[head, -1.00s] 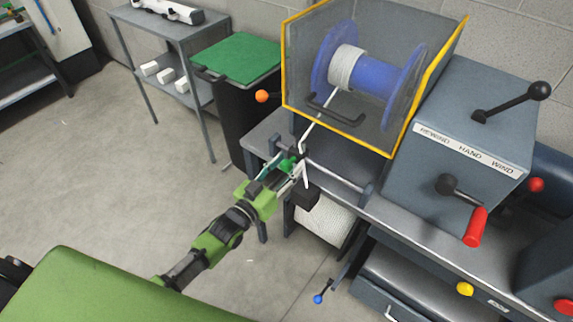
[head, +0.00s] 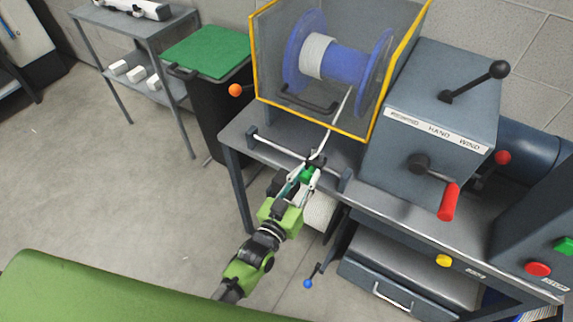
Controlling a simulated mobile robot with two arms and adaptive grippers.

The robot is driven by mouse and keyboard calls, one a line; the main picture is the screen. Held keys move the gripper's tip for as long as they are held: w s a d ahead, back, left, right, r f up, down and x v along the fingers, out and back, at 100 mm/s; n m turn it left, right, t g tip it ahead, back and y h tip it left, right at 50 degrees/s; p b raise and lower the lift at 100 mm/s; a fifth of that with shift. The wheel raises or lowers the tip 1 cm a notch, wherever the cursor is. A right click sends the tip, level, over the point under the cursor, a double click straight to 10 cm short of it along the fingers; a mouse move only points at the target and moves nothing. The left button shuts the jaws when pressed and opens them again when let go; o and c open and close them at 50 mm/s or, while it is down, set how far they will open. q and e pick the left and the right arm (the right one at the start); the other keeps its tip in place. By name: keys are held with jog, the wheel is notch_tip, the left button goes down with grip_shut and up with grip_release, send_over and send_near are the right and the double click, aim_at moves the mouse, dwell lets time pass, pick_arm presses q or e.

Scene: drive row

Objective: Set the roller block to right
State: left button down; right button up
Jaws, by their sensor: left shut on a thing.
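The roller block, a small dark piece with a green part (head: 308,175), sits on a thin pale guide rod (head: 283,146) at the bench's front edge. It stands right of the rod's middle, with a gap to the right end post (head: 345,181). My left gripper (head: 305,180) is shut on the green part, and its fingers hide some of the block. A white line (head: 338,123) runs from the blue spool (head: 346,64) down to the block. My right gripper is not in view.
A yellow-edged guard (head: 352,137) stands open around the spool. A grey control box (head: 430,150) with a red-handled crank (head: 449,202) is to the right. A blue-knobbed lever (head: 308,283) is below my gripper. Floor at left is clear.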

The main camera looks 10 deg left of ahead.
pick_arm(q)
jog(key=shift+s+d+f, duration=0.1)
jog(key=shift+s+d, duration=0.1)
jog(key=shift+d, duration=0.2)
jog(key=c, duration=1.7)
grip_release()
jog(key=shift+d, duration=0.1)
jog(key=shift+s, duration=0.2)
jog(key=v, duration=1.1)
jog(key=shift+s+a, duration=0.2)
jog(key=shift+s, duration=0.1)
